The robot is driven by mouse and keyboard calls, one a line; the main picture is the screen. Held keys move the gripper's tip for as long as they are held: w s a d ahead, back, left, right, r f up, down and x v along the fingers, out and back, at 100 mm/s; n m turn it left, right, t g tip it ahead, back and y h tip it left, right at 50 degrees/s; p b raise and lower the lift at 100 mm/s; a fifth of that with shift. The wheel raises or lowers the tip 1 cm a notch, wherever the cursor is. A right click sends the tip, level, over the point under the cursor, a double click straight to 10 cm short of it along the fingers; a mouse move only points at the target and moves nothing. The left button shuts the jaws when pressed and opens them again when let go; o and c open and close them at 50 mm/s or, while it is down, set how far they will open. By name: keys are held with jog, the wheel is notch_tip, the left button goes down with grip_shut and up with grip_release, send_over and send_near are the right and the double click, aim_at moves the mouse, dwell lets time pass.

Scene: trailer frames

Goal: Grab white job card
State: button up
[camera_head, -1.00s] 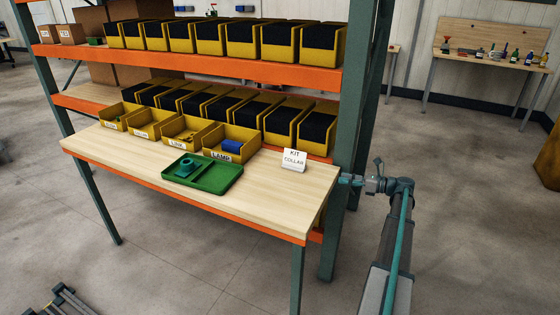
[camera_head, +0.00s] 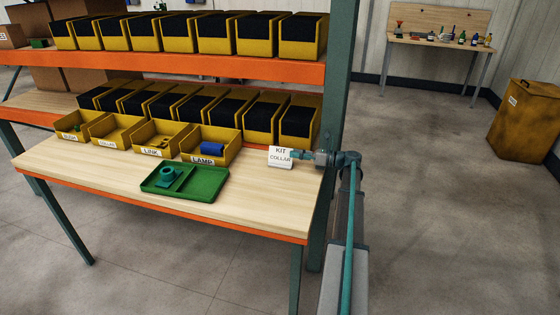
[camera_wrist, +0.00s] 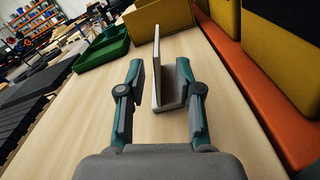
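The white job card (camera_head: 280,158), lettered "KIT COLLAR", stands upright on the right end of the wooden bench top (camera_head: 240,211). In the wrist view the card (camera_wrist: 157,78) is a folded white piece seen nearly edge-on, with two panels. My gripper (camera_wrist: 163,84) is open, with one teal finger on each side of the card's near part. I see a gap between the left finger and the card; contact at the right finger is hard to judge. In the head view my gripper (camera_head: 304,155) reaches in from the right at the card's height.
A green tray (camera_head: 208,194) holding a green part lies left of the card. Several yellow bins (camera_head: 215,152) line the bench's back. An orange-beamed shelf (camera_head: 200,66) with more bins rises behind, and a green post (camera_head: 338,60) stands close to my arm.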

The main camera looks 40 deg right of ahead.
aim_at(284, 150)
jog(key=shift+p+x, duration=0.8)
jog(key=shift+x, duration=2)
jog(key=shift+s+a, duration=0.15)
grip_shut()
